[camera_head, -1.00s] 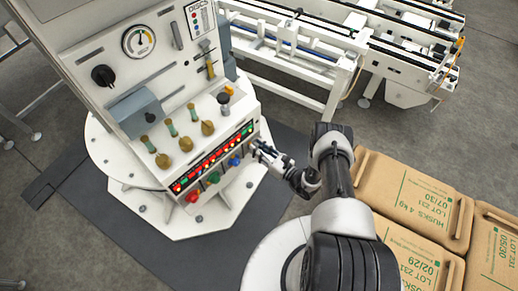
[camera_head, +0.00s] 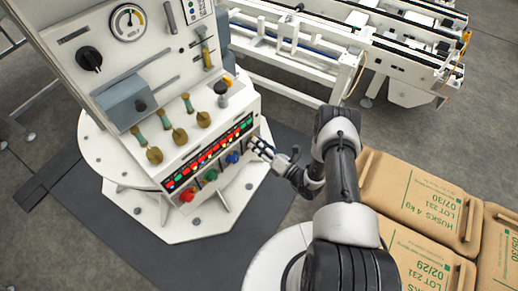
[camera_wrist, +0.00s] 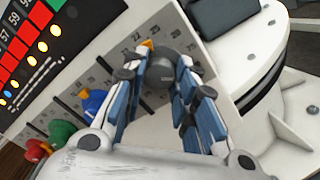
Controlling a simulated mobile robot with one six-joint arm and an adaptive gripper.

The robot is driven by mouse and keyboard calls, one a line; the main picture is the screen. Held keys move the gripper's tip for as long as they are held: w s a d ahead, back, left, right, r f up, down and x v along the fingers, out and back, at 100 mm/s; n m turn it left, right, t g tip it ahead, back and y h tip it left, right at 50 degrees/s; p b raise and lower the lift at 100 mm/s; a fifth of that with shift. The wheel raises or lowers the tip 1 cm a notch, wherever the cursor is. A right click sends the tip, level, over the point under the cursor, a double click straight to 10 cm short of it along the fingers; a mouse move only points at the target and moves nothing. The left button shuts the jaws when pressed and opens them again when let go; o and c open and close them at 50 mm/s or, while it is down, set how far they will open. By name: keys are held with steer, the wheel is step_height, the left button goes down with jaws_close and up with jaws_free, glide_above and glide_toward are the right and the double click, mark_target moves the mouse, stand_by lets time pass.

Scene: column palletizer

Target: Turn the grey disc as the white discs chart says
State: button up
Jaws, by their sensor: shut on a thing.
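The grey disc (camera_wrist: 160,72) sits on the numbered lower face of the white machine, between the blue fingers of my gripper (camera_wrist: 161,84) in the wrist view. The fingers are shut on it from both sides. A small orange mark (camera_wrist: 149,43) shows at its upper edge, beside small scale numbers; the exact reading is unclear. In the head view my gripper (camera_head: 258,145) is at the right end of the disc row and hides the grey disc. The white discs chart (camera_head: 196,10) has coloured dots; its top is cut off and its entries are too small to read.
Blue (camera_wrist: 92,101), green (camera_wrist: 59,132) and red (camera_wrist: 37,150) discs sit in the same row. A lit display (camera_head: 210,152) and several knobbed levers (camera_head: 165,120) are above. Cardboard sacks (camera_head: 418,195) lie at right, a conveyor (camera_head: 310,45) behind.

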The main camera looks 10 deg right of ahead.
steer(key=shift+f+m+b, duration=0.1)
steer(key=shift+m+b, duration=2.35)
steer(key=shift+m, duration=2.75)
steer(key=shift+t+h, duration=0.3)
steer(key=o, duration=1.1)
steer(key=v, duration=1.2)
